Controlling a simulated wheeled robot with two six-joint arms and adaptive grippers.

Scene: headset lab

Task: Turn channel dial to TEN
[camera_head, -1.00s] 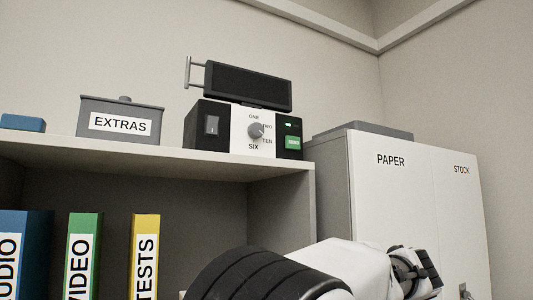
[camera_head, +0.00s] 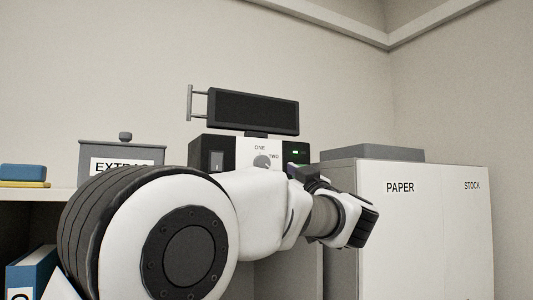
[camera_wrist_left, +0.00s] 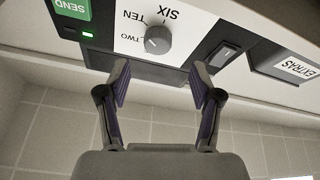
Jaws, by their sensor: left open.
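The channel dial (camera_head: 262,161) is a grey round knob on the white middle panel of a black box on the shelf. It also shows upside down in the left wrist view (camera_wrist_left: 157,39), with TWO, TEN and SIX readable around it. Its pale mark seems to point toward the TWO side, but it is small. My left gripper (camera_wrist_left: 160,82) is open and empty, its two fingers apart just short of the dial and not touching it. In the head view my left arm hides the lower panel and its labels TEN and SIX. My right gripper is not in view.
A green SEND button (camera_wrist_left: 72,9) and a rocker switch (camera_wrist_left: 223,56) flank the dial. A dark screen (camera_head: 252,111) tops the box. An EXTRAS bin (camera_head: 120,153) stands to the left, a white PAPER and STOCK cabinet (camera_head: 410,225) to the right.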

